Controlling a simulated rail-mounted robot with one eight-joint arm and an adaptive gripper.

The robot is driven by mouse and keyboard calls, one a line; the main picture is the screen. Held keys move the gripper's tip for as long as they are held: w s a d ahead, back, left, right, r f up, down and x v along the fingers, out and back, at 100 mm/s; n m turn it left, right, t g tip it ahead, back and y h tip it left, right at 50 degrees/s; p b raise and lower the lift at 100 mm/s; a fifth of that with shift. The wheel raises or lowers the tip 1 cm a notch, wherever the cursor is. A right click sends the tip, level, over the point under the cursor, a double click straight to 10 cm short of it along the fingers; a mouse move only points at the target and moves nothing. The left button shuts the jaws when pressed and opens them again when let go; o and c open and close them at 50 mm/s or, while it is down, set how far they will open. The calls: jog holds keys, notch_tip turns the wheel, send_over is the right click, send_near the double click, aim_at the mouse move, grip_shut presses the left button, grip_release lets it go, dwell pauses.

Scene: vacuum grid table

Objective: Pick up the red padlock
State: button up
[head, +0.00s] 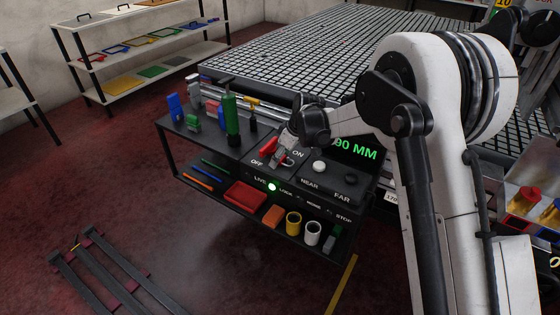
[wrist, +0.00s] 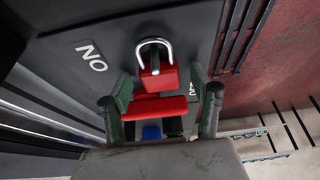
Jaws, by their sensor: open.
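In the wrist view, the red padlock (wrist: 156,78) has a bright curved shackle that loops around a dark post on the panel. A wider red bar (wrist: 160,107), apparently the switch handle, lies just below it in the picture. My gripper (wrist: 161,86) is open, with one green-padded finger on each side of the padlock. Contact with it cannot be told. In the head view, my gripper (head: 283,149) is over the ON/OFF panel and partly covers the padlock (head: 283,160). The red handle (head: 268,146) shows to its left.
The black console (head: 225,151) carries upright tools, including a green one (head: 231,115), left of the switch. White and dark buttons and a display reading "90 MM" (head: 354,149) are on its right. A lower shelf holds coloured parts. The grid table (head: 310,55) stands behind.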

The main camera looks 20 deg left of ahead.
jog(key=shift+r, duration=0.1)
jog(key=shift+c, duration=0.5)
jog(key=c, duration=1.2)
jog(key=shift+r, duration=0.1)
